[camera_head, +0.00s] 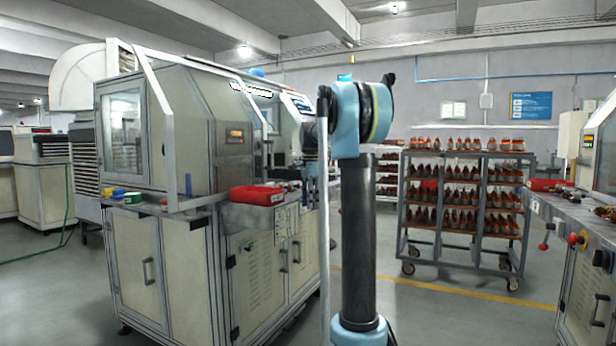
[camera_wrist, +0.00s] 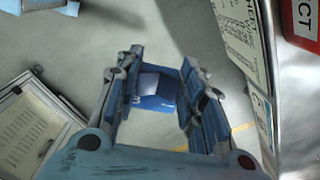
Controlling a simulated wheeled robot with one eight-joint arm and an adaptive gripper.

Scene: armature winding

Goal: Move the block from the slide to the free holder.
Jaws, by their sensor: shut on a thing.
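In the wrist view my gripper (camera_wrist: 160,80) points down with its two blue-grey fingers on either side of a small blue block with a dark grey face (camera_wrist: 154,90). The gripper is shut on this block and holds it over the grey floor. In the head view my gripper (camera_head: 311,193) hangs at the right end of the left machine, partly behind my arm. The block cannot be made out there. I cannot make out the slide or the free holder in either view.
A shelf trolley (camera_head: 465,200) stands behind, and another machine (camera_head: 590,230) is at right. The floor between is clear.

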